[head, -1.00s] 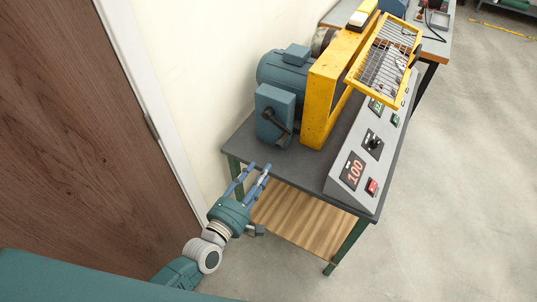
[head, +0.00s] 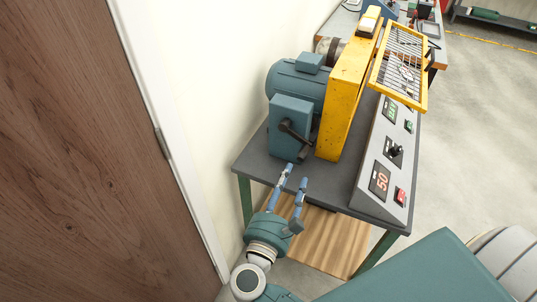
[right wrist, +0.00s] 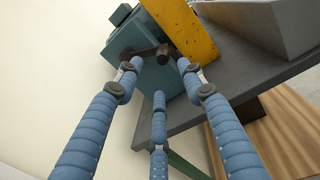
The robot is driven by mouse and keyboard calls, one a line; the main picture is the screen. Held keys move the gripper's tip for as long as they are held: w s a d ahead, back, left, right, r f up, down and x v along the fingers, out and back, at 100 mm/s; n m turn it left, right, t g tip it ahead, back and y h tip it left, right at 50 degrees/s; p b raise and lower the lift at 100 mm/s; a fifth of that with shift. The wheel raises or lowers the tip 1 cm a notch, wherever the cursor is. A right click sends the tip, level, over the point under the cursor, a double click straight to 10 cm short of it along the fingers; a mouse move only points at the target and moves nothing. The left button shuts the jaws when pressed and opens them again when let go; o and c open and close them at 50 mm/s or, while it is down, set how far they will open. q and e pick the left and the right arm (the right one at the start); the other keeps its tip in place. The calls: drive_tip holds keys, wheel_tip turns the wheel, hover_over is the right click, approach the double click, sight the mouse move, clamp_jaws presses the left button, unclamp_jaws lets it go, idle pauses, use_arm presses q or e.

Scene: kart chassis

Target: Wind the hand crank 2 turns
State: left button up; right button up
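The black hand crank (head: 295,133) is on the front of a teal gearbox (head: 289,110) bolted to the grey bench top. Its arm slants down to the right, with the grip at the lower right end. My right gripper (head: 293,179) is open and empty, just below and in front of the crank, its fingers pointing up toward it. In the right wrist view the three blue fingers (right wrist: 160,74) are spread, and the crank (right wrist: 150,50) shows beyond the tips, apart from them as far as I can tell. My left gripper is not in view.
A yellow guard (head: 352,85) and a raised mesh cover (head: 402,66) stand right of the gearbox. A wall and a wooden door (head: 70,150) are close on the left.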

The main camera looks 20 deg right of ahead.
sight(300, 160)
drive_tip(key=shift+m, duration=0.4)
drive_tip(key=p+x, duration=0.3)
drive_tip(key=x, duration=0.6)
drive_tip(key=shift+d+r, duration=0.1)
drive_tip(key=shift+d, duration=0.25)
drive_tip(key=shift+w+d+p, duration=0.35)
drive_tip(key=shift+w+d, duration=0.05)
drive_tip(key=shift+d, duration=0.05)
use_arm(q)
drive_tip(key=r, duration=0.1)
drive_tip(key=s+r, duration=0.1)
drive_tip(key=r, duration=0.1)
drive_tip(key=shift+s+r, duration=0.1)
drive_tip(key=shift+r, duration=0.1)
use_arm(e)
clamp_jaws()
